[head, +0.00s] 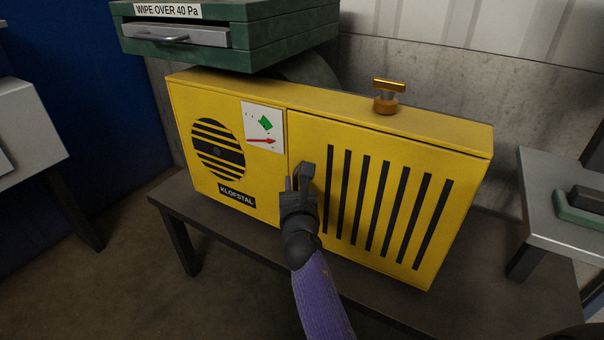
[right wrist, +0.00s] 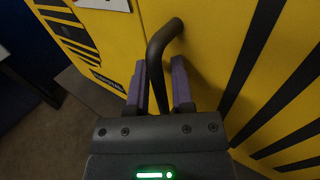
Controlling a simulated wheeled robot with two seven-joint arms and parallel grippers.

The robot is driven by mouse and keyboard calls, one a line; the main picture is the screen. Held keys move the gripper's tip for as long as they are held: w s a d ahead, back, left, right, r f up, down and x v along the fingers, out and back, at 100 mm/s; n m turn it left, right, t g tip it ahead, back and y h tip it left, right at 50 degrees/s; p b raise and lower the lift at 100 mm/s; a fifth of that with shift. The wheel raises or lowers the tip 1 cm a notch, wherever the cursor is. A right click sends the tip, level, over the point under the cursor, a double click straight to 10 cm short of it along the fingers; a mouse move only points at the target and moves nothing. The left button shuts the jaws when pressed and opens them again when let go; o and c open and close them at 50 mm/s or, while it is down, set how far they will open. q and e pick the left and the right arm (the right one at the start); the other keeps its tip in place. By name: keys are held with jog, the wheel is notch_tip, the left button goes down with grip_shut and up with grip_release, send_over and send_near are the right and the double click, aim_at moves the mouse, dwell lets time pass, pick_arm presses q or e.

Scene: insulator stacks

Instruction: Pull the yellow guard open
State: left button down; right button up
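The yellow guard (head: 395,150) is the right-hand front panel of a yellow cabinet, with black vertical slots. It looks closed, flush with the front beside the seam. It also shows in the right wrist view (right wrist: 215,45). A dark bent bar handle (right wrist: 160,45) stands out near the guard's left edge. My right gripper (head: 298,188) is at this handle. In the right wrist view, its two purple fingers (right wrist: 160,85) stand on either side of the bar, with a gap visible toward the right finger. The fingers look open around the bar. My left gripper is not in view.
The cabinet's left panel (head: 215,178) has a round grille and a label. An orange knob (head: 387,97) stands on top. A green drawer unit (head: 270,35) is behind. The cabinet rests on a dark bench (head: 185,200); a grey table (head: 545,215) stands right.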

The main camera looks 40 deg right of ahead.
jog(key=shift+r, duration=0.1)
jog(key=shift+a, duration=0.1)
grip_shut()
dwell(1.0)
dwell(0.3)
